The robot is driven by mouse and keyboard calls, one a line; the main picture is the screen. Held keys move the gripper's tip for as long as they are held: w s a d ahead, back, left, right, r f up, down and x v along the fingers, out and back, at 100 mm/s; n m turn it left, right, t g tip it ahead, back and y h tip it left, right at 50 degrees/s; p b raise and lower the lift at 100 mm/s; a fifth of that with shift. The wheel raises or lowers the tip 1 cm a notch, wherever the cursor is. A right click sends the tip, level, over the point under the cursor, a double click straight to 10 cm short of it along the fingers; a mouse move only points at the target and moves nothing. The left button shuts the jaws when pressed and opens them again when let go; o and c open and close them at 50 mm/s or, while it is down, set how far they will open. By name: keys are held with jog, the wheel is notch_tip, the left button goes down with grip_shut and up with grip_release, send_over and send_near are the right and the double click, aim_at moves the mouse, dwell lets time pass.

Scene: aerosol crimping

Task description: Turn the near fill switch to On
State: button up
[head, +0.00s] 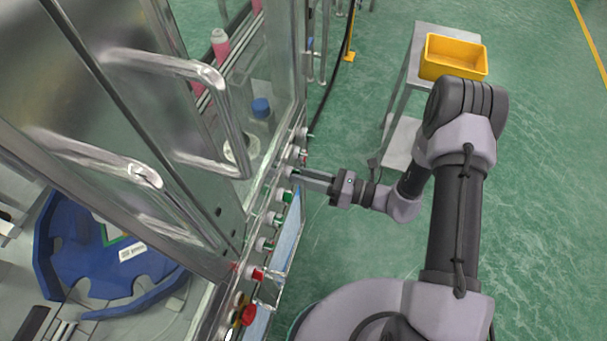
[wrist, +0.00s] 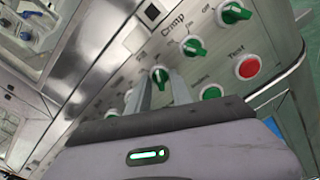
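A metal control panel carries a row of green rotary switches; I cannot read which one is labelled fill. In the wrist view, one green switch (wrist: 159,76) shows between the two fingertips of my gripper (wrist: 160,88). The fingers are apart, and I cannot tell whether they touch it. In the head view, my gripper (head: 299,178) points left at the panel, its tips close to the switch row. More green switches show in the wrist view: one (wrist: 193,47) by a "Crimp" label and On/Off marks, one (wrist: 233,13) above it, and one (wrist: 211,93) to the right.
A red "Test" button (wrist: 248,67) sits near the switches. Cabinet doors with metal handles (head: 165,65) stand left of the panel. A blue star wheel (head: 100,260) is inside the machine. A yellow bin (head: 453,58) sits on a cart behind my arm. Green floor lies open to the right.

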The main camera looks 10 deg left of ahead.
dwell(0.4)
jog(key=s+d+p, duration=0.1)
jog(key=d+p, duration=0.1)
jog(key=d, duration=1.5)
jog(key=shift+s+d+p, duration=0.15)
jog(key=shift+d+p, duration=0.05)
jog(key=shift+p, duration=0.2)
